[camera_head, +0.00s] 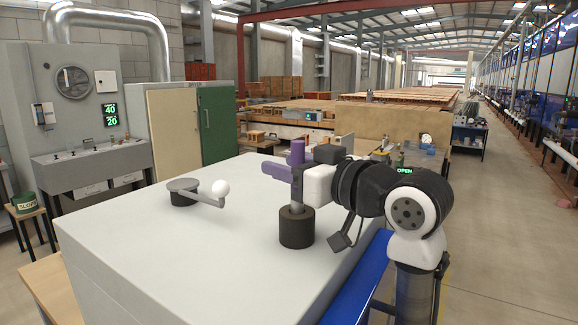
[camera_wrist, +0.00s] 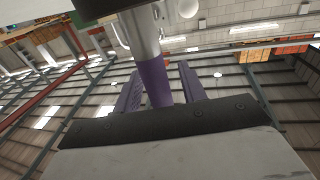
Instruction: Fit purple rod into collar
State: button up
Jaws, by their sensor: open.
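The purple rod (camera_head: 297,153) stands upright, with a purple upper part and a grey metal lower part. Its lower end meets the top of the dark round collar (camera_head: 297,229) on the pale worktop; how deep it sits inside is hidden. My gripper (camera_head: 272,172) reaches in from the right at the rod's mid-height, its purple fingers on either side of it. In the wrist view the rod (camera_wrist: 155,84) runs between my two open fingers, with gaps beside it.
A grey disc with a crank arm and white ball knob (camera_head: 220,188) stands on the worktop (camera_head: 190,255) left of the collar. The worktop between them and in front is clear. A blue edge (camera_head: 357,280) runs along its right side.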

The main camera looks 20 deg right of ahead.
jog(key=shift+r, duration=0.2)
jog(key=b+v, duration=0.5)
jog(key=v, duration=0.7)
jog(key=shift+f, duration=0.1)
